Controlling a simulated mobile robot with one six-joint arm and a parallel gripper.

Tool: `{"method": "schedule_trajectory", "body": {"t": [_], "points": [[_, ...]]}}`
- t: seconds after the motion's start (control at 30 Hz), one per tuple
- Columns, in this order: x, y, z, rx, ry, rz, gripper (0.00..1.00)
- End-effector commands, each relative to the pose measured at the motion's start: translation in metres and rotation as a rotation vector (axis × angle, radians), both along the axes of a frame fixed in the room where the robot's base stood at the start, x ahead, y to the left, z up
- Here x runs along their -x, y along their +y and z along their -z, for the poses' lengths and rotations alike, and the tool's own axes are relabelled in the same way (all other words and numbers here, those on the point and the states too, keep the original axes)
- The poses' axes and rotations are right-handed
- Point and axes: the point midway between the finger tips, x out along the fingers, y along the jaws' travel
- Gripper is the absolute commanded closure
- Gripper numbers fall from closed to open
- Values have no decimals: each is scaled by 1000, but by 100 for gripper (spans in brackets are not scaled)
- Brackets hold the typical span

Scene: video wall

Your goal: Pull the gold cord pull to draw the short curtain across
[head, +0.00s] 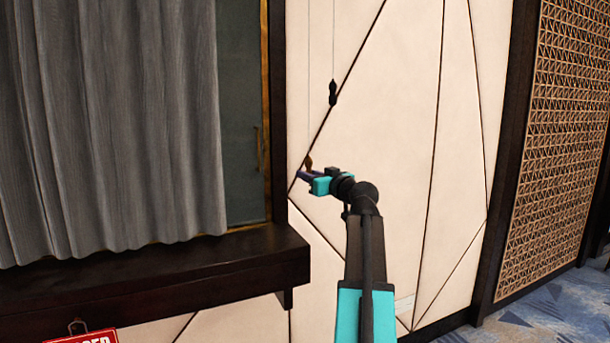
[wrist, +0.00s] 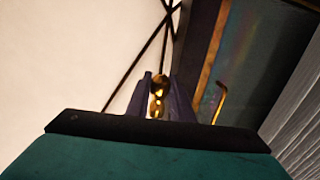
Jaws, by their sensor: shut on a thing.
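The gold cord pull (wrist: 157,100) hangs on a thin cord and sits between the fingers of my gripper (wrist: 160,100) in the wrist view. In the head view the gold pull (head: 308,161) looks brown, and its upper end shows above my gripper (head: 307,176). The fingers are shut on it, in front of the cream wall. The short grey curtain (head: 110,120) hangs on the left and covers most of the window, leaving a dark strip of glass bare at its right side. The curtain's top and left edge are out of view.
A black cord pull (head: 332,93) hangs higher, just right of the gold one. A dark sill (head: 150,280) juts out below the curtain. A gold handle (head: 259,145) is on the bare window strip. A red sign (head: 85,336) is at the lower left. A lattice panel (head: 555,150) stands at right.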

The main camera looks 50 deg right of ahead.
Motion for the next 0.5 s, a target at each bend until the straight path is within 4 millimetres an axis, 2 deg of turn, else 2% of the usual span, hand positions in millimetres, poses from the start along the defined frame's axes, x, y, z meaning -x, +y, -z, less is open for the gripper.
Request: {"method": "schedule_trajectory", "body": {"t": [0.03, 0.5], "points": [[-1, 2, 15, -1, 2, -5, 100], [-2, 2, 76, -2, 1, -6, 100]]}}
